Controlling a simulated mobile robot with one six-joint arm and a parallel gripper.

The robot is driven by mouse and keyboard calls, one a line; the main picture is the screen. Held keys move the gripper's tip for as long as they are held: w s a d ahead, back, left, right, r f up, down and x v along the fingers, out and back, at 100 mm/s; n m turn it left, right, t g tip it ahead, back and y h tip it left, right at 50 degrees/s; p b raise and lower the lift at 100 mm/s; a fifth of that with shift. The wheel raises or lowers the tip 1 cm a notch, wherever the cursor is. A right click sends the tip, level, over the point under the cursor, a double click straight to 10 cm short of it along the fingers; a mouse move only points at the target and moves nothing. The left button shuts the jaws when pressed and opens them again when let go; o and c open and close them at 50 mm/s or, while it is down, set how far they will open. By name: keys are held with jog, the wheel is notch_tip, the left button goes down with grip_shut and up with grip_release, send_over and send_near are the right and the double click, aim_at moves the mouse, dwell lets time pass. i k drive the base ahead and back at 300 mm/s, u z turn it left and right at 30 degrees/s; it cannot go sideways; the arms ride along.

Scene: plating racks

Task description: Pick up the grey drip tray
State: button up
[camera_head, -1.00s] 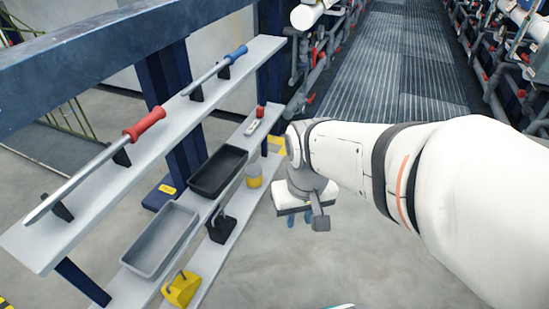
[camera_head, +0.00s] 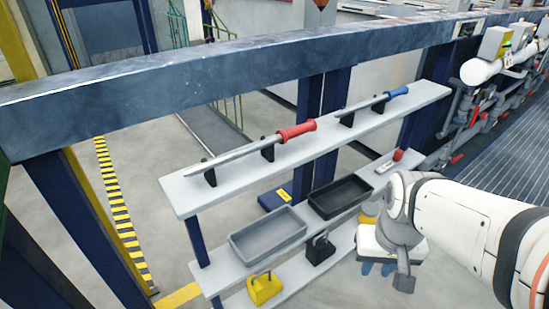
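The grey drip tray (camera_head: 268,236) is a shallow, empty rectangular tray on the middle shelf of the rack, left of a similar black tray (camera_head: 340,197). It looks unobstructed in the head view. My gripper (camera_head: 379,267) hangs at the end of my white arm at the right, pointing down beside the shelves. It is to the right of the grey tray and apart from it. Its blue-tipped fingers show only in small part below the white gripper body, so their opening is unclear. I see nothing held in it.
The upper shelf (camera_head: 230,178) above the trays carries a red-handled rod (camera_head: 296,131) and a blue-handled rod (camera_head: 397,92) on black holders. A yellow object (camera_head: 265,289) and a black one (camera_head: 319,249) stand on the lower shelf. A thick beam (camera_head: 200,92) crosses above.

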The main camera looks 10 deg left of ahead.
aim_at(253, 242)
jog(key=u, duration=3)
jog(key=k, duration=1.25)
jog(key=z, duration=0.95)
jog(key=i, duration=1)
jog(key=z, duration=0.05)
